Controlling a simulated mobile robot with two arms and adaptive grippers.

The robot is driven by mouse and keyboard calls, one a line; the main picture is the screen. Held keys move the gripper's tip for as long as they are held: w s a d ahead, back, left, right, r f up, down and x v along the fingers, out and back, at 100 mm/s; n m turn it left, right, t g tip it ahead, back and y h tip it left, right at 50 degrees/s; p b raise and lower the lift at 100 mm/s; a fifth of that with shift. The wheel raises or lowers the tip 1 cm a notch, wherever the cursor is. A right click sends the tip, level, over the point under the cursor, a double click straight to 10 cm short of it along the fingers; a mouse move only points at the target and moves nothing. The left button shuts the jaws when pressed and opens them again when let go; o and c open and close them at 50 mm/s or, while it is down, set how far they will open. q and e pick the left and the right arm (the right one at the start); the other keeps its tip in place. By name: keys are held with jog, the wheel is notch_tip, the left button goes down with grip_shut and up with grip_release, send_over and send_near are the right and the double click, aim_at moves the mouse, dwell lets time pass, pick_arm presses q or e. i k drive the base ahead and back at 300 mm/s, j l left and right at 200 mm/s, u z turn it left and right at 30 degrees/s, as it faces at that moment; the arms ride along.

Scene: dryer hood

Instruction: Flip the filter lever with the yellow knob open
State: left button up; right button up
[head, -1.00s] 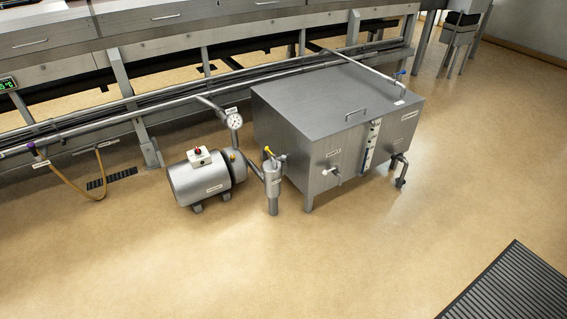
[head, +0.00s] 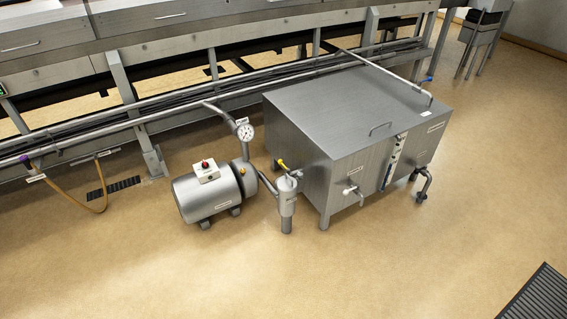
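The yellow knob (head: 282,163) is on the end of a short lever at the top of the upright steel filter cylinder (head: 287,199). The lever tilts up and to the left from the filter head. The filter stands between the motor pump and the large steel tank. Whether the lever's valve is open or closed is too small to tell. Neither of my grippers shows in the head view.
A cylindrical pump (head: 206,197) with a red button box sits left of the filter, with a round gauge (head: 245,132) above. The steel tank (head: 345,125) stands right. A dark floor grate (head: 544,300) is at lower right. The front floor is clear.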

aim_at(281, 161)
jog(key=i+j+z, duration=0.15)
jog(key=i+j, duration=0.6)
jog(key=i, duration=0.2)
jog(key=i+j+z, duration=0.1)
jog(key=i+j, duration=0.75)
jog(key=i, duration=0.1)
